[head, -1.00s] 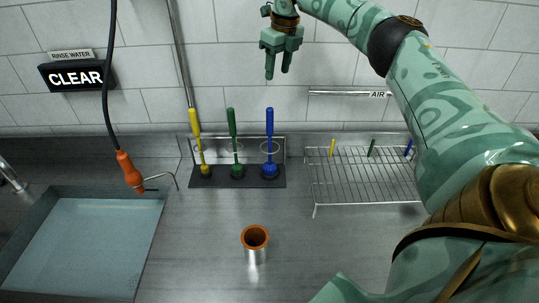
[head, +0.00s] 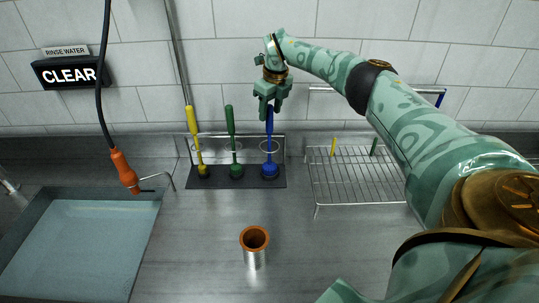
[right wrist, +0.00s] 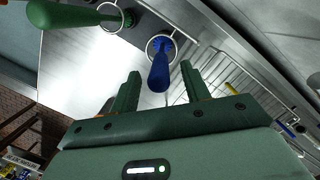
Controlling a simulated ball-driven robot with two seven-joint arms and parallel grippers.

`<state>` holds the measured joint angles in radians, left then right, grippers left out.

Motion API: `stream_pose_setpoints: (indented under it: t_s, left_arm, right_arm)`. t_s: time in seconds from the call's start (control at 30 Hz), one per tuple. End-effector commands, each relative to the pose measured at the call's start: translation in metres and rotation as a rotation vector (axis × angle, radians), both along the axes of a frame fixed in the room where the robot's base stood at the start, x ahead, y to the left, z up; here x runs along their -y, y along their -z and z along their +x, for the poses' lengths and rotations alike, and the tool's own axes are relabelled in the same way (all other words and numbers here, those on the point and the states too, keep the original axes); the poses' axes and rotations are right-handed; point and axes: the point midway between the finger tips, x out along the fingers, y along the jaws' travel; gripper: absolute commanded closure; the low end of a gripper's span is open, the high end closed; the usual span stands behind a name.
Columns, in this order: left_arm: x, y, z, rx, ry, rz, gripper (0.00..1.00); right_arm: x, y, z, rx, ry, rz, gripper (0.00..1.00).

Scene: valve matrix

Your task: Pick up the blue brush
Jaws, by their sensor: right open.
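The blue brush (head: 270,150) stands upright at the right end of the brush rack, its head on the dark base and its handle through a ring. My right gripper (head: 270,112) is open at the top of the blue handle, with the fingers pointing down. In the right wrist view the blue brush (right wrist: 159,72) shows ahead, between the lines of the two open fingers (right wrist: 148,92). The upper end of the handle is partly hidden by the gripper in the head view. I do not see my left gripper.
A green brush (head: 232,140) and a yellow brush (head: 194,130) stand left of the blue one in the rack (head: 222,184). A wire drying rack (head: 345,180) is to the right. A metal cup with an orange rim (head: 255,255) stands in front. A water basin (head: 85,245) is at left.

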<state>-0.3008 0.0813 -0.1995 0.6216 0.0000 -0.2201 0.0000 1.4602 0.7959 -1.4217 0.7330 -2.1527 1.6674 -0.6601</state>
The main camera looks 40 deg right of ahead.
Motion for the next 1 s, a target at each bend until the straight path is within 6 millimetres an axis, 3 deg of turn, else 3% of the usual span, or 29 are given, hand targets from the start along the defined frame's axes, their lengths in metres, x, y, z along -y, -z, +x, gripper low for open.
stream_pose_setpoints:
  t_s: [0.13,0.4,0.6,1.0]
  left_arm:
    - [0.000,0.003,0.000,0.000,0.000,0.000,0.64]
    - [0.002,0.003,0.000,0.000,-0.001,-0.002,0.64]
    - [0.002,0.003,0.000,-0.001,-0.001,-0.002,0.64]
    - [0.002,0.002,0.000,-0.001,0.000,-0.002,0.64]
  right_arm:
    - [-0.001,0.022,0.003,-0.001,0.001,0.000,0.53]
    - [-0.001,0.026,0.004,0.000,0.000,-0.001,0.53]
    - [-0.001,0.025,0.003,0.000,0.000,-0.001,1.00]
    - [-0.001,0.019,0.004,0.002,0.000,-0.001,1.00]
